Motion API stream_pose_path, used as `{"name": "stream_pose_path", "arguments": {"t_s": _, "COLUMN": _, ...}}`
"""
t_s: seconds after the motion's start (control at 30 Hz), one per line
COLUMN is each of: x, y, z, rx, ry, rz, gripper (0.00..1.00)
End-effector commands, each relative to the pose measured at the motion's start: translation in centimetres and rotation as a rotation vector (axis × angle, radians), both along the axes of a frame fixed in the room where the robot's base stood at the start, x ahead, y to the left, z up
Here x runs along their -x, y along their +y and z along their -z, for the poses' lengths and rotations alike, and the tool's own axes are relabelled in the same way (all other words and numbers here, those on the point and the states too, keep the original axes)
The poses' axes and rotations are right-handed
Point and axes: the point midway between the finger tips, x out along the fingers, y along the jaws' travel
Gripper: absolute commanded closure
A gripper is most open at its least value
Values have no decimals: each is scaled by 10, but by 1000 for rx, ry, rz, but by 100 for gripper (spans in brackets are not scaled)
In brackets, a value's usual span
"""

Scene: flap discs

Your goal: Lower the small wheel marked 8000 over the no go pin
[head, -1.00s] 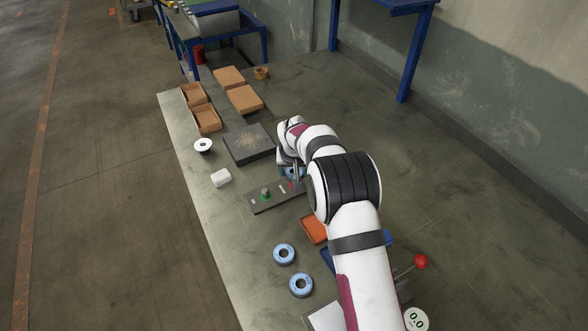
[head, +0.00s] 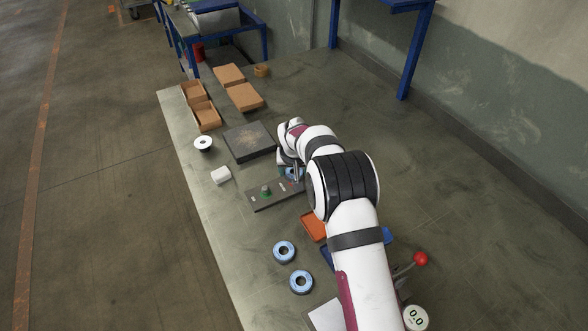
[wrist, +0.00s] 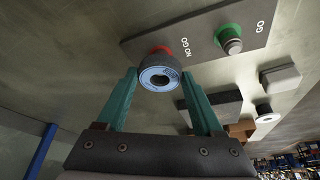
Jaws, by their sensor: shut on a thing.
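My gripper (wrist: 159,74) is shut on a small wheel (wrist: 158,88) with a blue face and a dark centre hole. Its printing is too small to read. In the wrist view the wheel lies in front of the red no go base (wrist: 163,49), beside the words NO GO on the dark gauge plate (wrist: 205,22). The wheel hides the no go pin, so I cannot tell whether the pin is inside the hole. In the head view my gripper (head: 291,173) holds the wheel at the right end of the plate (head: 277,194), partly behind my arm.
The green-based GO pin (head: 265,191) stands at the plate's other end. A white block (head: 221,176), a dark slab (head: 240,146) and a white-faced wheel (head: 203,142) are close by. Two blue wheels (head: 284,250) lie nearer, with an orange tray (head: 313,228). Cardboard boxes (head: 206,115) stand farther back.

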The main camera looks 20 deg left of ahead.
Motion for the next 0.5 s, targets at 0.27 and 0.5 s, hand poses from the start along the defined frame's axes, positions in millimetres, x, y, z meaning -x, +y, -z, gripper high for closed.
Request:
{"name": "stream_pose_path", "arguments": {"t_s": 0.27, "x": 0, "y": 0, "z": 2, "rx": 0, "ry": 1, "rz": 0, "gripper": 99}}
{"name": "stream_pose_path", "arguments": {"t_s": 0.5, "x": 0, "y": 0, "z": 2, "rx": 0, "ry": 0, "rz": 0, "gripper": 13}}
